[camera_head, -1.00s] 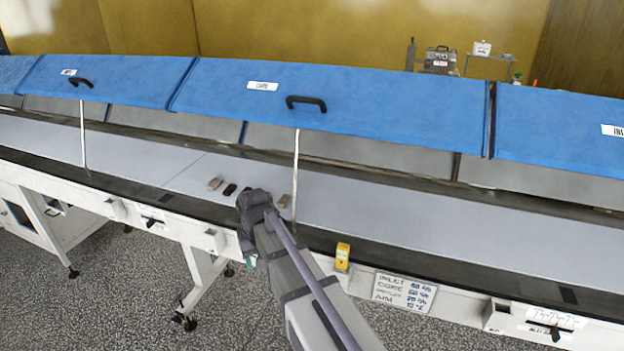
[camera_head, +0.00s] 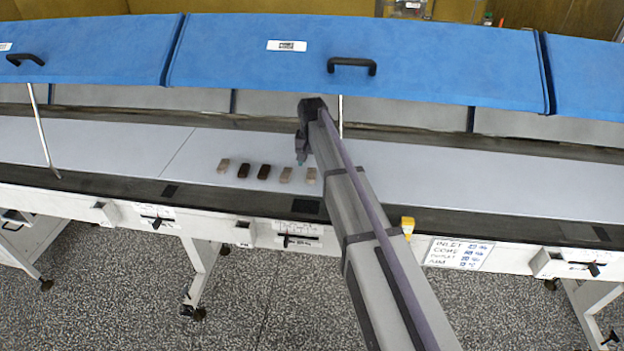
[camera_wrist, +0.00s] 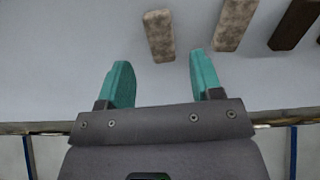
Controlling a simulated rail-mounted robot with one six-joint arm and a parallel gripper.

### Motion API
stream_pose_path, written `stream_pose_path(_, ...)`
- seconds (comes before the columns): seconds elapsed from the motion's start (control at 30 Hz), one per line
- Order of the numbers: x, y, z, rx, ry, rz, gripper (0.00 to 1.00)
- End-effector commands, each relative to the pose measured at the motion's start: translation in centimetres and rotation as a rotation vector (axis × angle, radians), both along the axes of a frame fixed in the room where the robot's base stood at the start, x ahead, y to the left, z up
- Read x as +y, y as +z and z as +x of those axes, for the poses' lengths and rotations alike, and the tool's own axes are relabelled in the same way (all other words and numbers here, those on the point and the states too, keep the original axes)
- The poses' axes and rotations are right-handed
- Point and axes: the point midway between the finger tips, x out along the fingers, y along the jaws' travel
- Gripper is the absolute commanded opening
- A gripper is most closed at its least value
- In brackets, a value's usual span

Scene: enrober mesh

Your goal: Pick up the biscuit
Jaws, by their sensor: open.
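Several small bar-shaped biscuits lie in a row on the pale belt (camera_head: 430,177). At the right end of the row is a light brown biscuit (camera_head: 311,175). Left of it are another light one (camera_head: 286,174), two dark ones (camera_head: 264,172) and a light one (camera_head: 223,166). My gripper (camera_head: 301,161) is over the belt near the right end of the row. In the wrist view its two teal fingers (camera_wrist: 160,60) are apart, with nothing held. A light brown biscuit (camera_wrist: 159,35) appears just beyond the fingertips, roughly in line with the gap. The height between them is unclear.
Raised blue covers (camera_head: 350,65) with black handles run along the far side. A thin metal prop (camera_head: 341,116) stands close behind my arm. A dark rail (camera_head: 480,225) edges the near side. The belt is clear left and right of the row.

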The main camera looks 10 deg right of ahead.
Motion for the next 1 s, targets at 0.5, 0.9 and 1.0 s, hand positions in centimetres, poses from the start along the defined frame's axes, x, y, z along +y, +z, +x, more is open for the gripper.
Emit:
stream_pose_path(0.5, 0.2, -4.9, -0.3, 0.0, 0.0, 0.0, 0.6)
stream_pose_path(0.9, 0.2, -4.9, -0.3, 0.0, 0.001, 0.0, 0.22)
stream_pose_path(1.0, 0.2, -4.9, -0.3, 0.0, 0.001, 0.0, 0.16)
